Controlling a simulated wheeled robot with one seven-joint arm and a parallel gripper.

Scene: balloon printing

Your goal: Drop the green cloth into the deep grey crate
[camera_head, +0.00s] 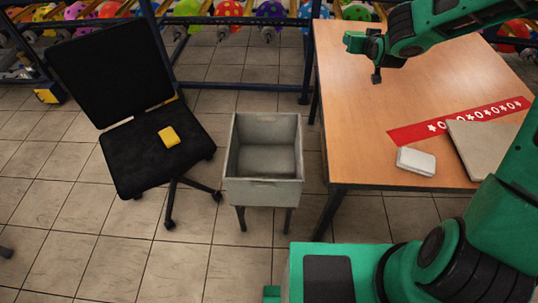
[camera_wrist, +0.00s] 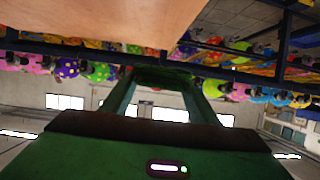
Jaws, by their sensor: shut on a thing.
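My gripper (camera_head: 366,50) is above the far left part of the wooden table in the head view, held roughly level. In the wrist view its two green fingers reach forward and are shut on a dark green thing (camera_wrist: 165,75) at their tips, which looks like the green cloth. In the head view the cloth is small and hard to tell from the green gripper. The deep grey crate (camera_head: 264,192) stands on legs left of the table, open at the top. Its visible inside looks empty. My gripper is to its right and beyond it, not over it.
The wooden table (camera_head: 352,110) carries a red strip with white marks (camera_head: 440,128), a white block (camera_head: 416,161) and a pale board (camera_head: 490,145). A black chair (camera_head: 135,165) with a yellow block (camera_head: 168,137) stands left of the crate. Racks of colourful balloons line the back.

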